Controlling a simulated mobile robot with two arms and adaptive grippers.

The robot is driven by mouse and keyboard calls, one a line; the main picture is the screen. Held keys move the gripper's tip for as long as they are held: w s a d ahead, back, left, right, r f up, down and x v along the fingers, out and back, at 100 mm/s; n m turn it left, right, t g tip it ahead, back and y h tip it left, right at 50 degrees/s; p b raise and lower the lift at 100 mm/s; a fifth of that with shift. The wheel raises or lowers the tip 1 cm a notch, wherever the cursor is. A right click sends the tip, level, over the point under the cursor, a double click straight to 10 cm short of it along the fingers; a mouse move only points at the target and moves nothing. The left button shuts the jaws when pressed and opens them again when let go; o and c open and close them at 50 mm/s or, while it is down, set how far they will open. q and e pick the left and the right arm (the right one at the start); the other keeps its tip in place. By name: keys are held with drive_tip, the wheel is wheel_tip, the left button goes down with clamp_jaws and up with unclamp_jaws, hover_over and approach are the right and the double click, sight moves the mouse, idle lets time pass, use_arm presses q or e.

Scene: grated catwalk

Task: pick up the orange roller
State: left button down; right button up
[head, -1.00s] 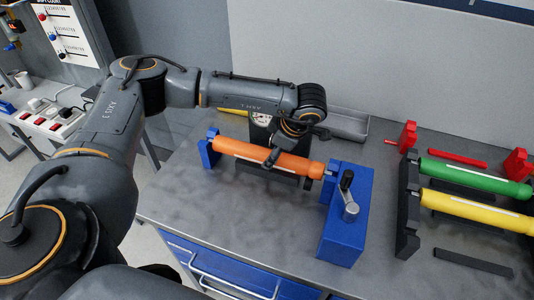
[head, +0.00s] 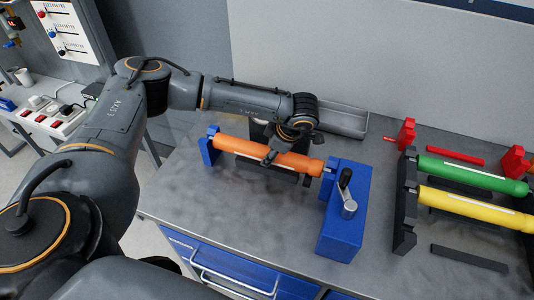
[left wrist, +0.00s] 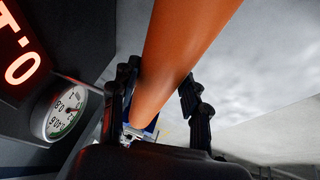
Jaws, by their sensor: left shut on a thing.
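The orange roller (head: 235,147) lies lengthwise between a small blue bracket (head: 208,148) at its left end and a blue crank box (head: 343,220) at its right end. My left gripper (head: 270,157) comes down from behind and is shut on the roller near its middle. Whether the roller's ends still rest in their supports is hard to tell. In the left wrist view the orange roller (left wrist: 185,45) runs between the two fingers of my left gripper (left wrist: 160,88). My right gripper is not in view.
A green roller (head: 460,172) and a yellow roller (head: 475,208) lie in a dark rack (head: 404,215) on the right. A grey tray (head: 345,120) stands behind. A round dial (left wrist: 62,110) is close beside my left gripper. The grey bench front is clear.

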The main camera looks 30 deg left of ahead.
use_arm(q)
drive_tip(key=shift+r, duration=0.15)
drive_tip(key=shift+w+r, duration=0.1)
drive_tip(key=shift+r, duration=0.25)
wheel_tip(320, 180, up, 8)
drive_tip(key=b, duration=0.2)
drive_tip(key=shift+r+b, duration=0.15)
drive_tip(key=shift+b, duration=0.2)
drive_tip(key=shift+r, duration=0.45)
drive_tip(key=shift+f, duration=0.1)
